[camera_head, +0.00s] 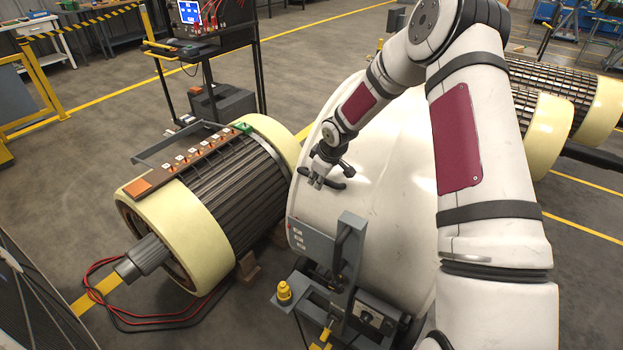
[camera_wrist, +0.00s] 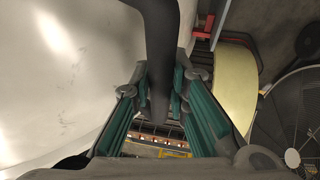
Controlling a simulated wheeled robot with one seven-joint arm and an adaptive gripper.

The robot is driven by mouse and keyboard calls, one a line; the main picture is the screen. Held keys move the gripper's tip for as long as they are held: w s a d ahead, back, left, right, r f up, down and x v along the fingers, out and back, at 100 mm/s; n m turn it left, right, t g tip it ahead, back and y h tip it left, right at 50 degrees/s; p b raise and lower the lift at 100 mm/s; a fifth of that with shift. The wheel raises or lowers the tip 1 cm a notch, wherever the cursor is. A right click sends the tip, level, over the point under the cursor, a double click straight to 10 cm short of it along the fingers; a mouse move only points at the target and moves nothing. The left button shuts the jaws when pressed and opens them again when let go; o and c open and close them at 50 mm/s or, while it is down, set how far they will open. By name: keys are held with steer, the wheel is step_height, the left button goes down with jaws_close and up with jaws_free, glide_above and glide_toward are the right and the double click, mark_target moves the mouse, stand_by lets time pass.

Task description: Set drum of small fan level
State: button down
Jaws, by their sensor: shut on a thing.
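A large white rounded casing (camera_head: 385,185), which looks like the fan drum, stands in the middle of the head view. Its pale curved surface fills the left of the wrist view (camera_wrist: 65,70). A dark curved handle (camera_head: 340,185) sticks out on its near left side. My gripper (camera_head: 318,181) is at this handle, close to the casing. In the wrist view the green-padded fingers (camera_wrist: 162,88) lie on both sides of the dark handle bar (camera_wrist: 160,35), shut on it. My arm hides part of the casing's right side. I cannot tell from these views whether the drum is level.
A rotor with cream end rings (camera_head: 205,205) lies close left of the casing, with a strip of small blocks (camera_head: 190,158) on top. A grey bracket with a lever (camera_head: 345,255) stands in front. Red and black cables (camera_head: 115,300) lie on the floor. More rotors (camera_head: 545,130) are at right.

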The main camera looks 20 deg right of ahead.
steer(key=shift+s+d, duration=0.2)
steer(key=c, duration=1.5)
jaws_free()
steer(key=shift+s+r, duration=0.1)
steer(key=shift+c, duration=0.2)
steer(key=shift+r, duration=0.3)
steer(key=v, duration=1.1)
steer(key=shift+s+r, duration=0.15)
steer(key=shift+r, duration=0.05)
steer(key=shift+d, duration=0.1)
